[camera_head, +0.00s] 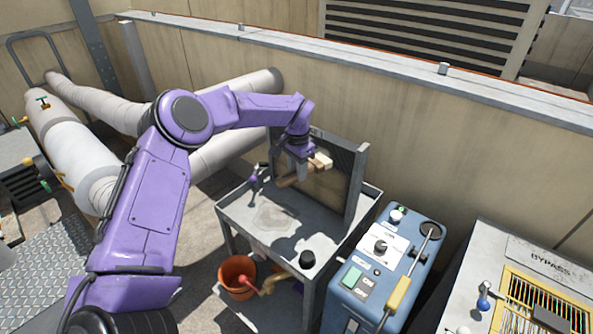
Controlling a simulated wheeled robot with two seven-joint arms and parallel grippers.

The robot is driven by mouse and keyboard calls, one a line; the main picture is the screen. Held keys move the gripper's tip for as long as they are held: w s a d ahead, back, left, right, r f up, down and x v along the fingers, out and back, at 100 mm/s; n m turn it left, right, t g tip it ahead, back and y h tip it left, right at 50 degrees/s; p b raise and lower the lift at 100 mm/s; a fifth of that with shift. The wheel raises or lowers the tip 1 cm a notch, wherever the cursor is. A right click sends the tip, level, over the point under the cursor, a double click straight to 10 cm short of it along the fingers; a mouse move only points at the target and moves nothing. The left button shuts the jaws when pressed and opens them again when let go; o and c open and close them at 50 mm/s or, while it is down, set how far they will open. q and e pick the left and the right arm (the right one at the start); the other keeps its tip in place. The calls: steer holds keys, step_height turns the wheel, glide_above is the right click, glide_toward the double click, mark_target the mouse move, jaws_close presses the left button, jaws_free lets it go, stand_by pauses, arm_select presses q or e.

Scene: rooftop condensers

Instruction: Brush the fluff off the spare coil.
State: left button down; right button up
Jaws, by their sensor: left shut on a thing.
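The spare coil (336,190) stands upright in a grey frame at the back of a grey metal cart (228,209). Its face looks brownish and dull; I cannot make out separate fluff at this size. My left gripper (303,164) is in front of the coil's upper left part, shut on a brush (292,181) with a wooden handle and a pale block. The brush overlaps the coil face in the picture; I cannot tell whether it touches it. My arm and the brush hide part of the coil. My right gripper is not in view.
A black cup-like object (307,258) and a beige patch (275,218) are on the cart top. A small clamp-like tool (256,177) is at its back left corner. An orange bucket (237,276) sits below. A blue machine (379,270) stands close on the right.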

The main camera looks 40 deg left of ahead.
arm_select(q)
steer(key=shift+w, duration=0.35)
